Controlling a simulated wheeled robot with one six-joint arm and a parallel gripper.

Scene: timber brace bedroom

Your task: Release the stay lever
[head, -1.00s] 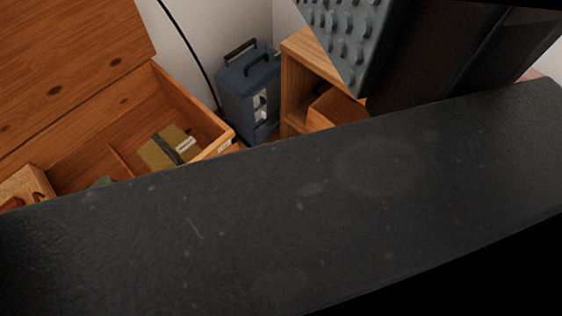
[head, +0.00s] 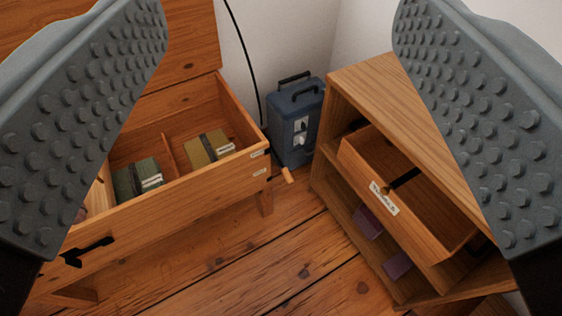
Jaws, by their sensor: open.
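My gripper (head: 281,60) is open and empty, with one studded grey finger at each side of the picture. Between the fingers, farther off, is the right end of an open wooden chest (head: 170,208). Its lid (head: 115,45) stands raised at the back. A small pale wooden lever (head: 287,175) sticks out low at that end, beside a small white label too small to read. It looks like the stay lever, but I cannot be sure. No finger touches it. A black arrow-shaped fitting (head: 88,252) is on the chest's front. The left finger hides part of the chest and lid.
A dark blue case (head: 295,122) with handles stands in the corner. A wooden cabinet (head: 385,75) at the right has its labelled drawer (head: 410,215) pulled out. Green (head: 137,178) and olive (head: 207,148) bundles lie in the chest. Plank floor (head: 290,240) is clear between the furniture.

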